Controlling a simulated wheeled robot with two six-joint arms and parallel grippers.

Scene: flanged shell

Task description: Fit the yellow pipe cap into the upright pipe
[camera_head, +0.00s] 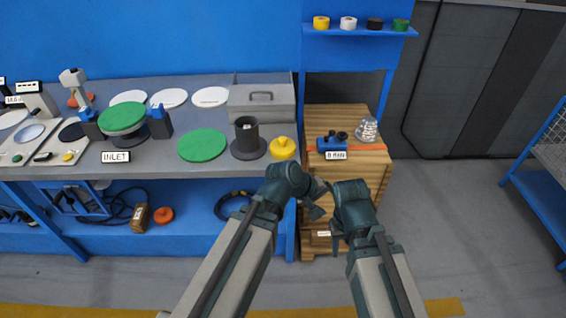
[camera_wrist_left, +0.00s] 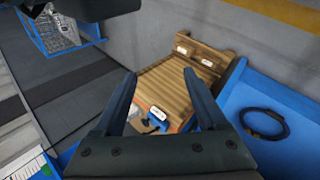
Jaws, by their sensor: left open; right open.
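The yellow pipe cap (camera_head: 282,148) sits on the grey bench near its front right edge, with a small knob on top. The upright pipe (camera_head: 246,130) is a dark tube on a round flange, just left of the cap. My left gripper (camera_head: 320,199) is open and empty, to the right of and lower in the picture than the cap, apart from it. The left wrist view shows its spread fingers (camera_wrist_left: 160,76) with nothing between them. My right gripper (camera_head: 337,240) is open, below the left one in front of the wooden crate. Neither cap nor pipe shows in the wrist view.
A grey metal box (camera_head: 262,103) stands behind the pipe. A green disc (camera_head: 202,145) lies to its left. A wooden crate (camera_head: 340,120) right of the bench carries a blue valve-like part (camera_head: 331,142). A shelf (camera_head: 350,32) holds several small rolls. Open floor (camera_head: 440,220) lies right.

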